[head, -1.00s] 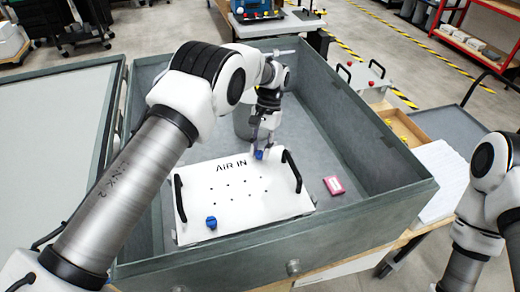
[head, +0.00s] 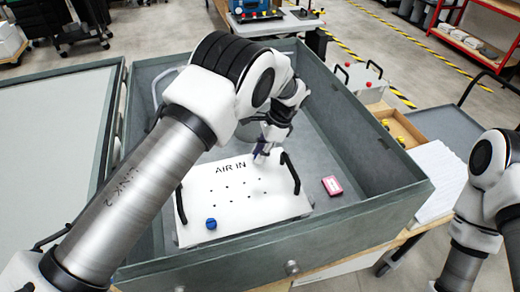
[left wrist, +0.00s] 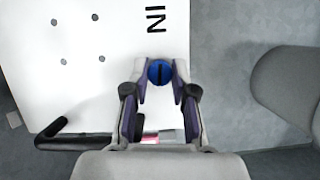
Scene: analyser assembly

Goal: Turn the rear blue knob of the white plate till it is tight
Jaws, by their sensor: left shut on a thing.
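The white plate (head: 262,205) lies in the grey case, with "AIR IN" lettering, small holes and a black handle on either side. The rear blue knob (left wrist: 160,72) sits between my left gripper's fingertips in the left wrist view. My left gripper (head: 262,154) comes down on it from above, shut on it; its fingers (left wrist: 160,70) touch it from both sides. In the head view the gripper hides the knob. The front blue knob (head: 211,224) stands free near the plate's front left corner. My right arm shows at the right edge, but its gripper is out of view.
The grey case (head: 372,222) has high walls around the plate. A pink box (head: 332,186) lies on its floor right of the plate. A grey rounded thing (left wrist: 288,85) stands close beside the gripper. A wooden tray (head: 402,128) is outside the case.

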